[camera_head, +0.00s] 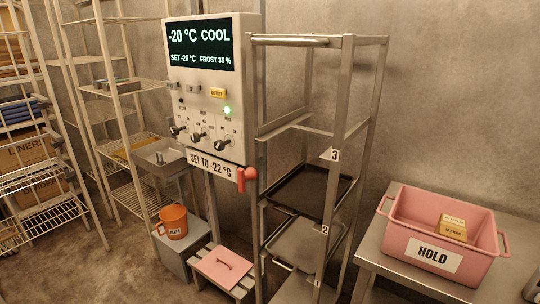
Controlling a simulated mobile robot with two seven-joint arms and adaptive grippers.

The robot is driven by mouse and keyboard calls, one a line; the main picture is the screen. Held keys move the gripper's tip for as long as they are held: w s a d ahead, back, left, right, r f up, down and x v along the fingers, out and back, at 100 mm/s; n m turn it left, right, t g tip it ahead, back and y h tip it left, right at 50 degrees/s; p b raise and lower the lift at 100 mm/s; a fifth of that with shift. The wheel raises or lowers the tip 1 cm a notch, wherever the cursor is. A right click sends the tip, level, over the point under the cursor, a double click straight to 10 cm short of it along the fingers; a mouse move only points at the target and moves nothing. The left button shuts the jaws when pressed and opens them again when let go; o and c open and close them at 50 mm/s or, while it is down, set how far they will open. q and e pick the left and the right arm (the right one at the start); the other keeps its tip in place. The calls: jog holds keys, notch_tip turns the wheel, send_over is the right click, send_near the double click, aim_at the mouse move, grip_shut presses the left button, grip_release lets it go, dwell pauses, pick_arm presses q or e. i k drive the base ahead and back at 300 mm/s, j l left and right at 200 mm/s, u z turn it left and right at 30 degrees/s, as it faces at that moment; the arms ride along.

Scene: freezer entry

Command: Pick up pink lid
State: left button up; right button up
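A pink crate (400,213) labelled HOLD sits on a metal table at the right, open at the top, with small yellowish boxes (453,229) inside. Neither of my grippers shows in the head view.
A control panel (213,85) with a red handle (246,175) is above the lid. An orange MELT bucket (173,222) stands on a grey box left of it. Wire shelves fill the left.

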aim_at(225, 267)
jog(key=i+j+z, duration=0.35)
jog(key=i+j, duration=0.15)
jog(key=j, duration=0.15)
jog(key=i+j+z, duration=0.2)
jog(key=j, duration=0.15)
jog(key=i+j+z, duration=0.15)
jog(key=j, duration=0.25)
jog(key=i+j+z, duration=0.2)
jog(key=j, duration=0.2)
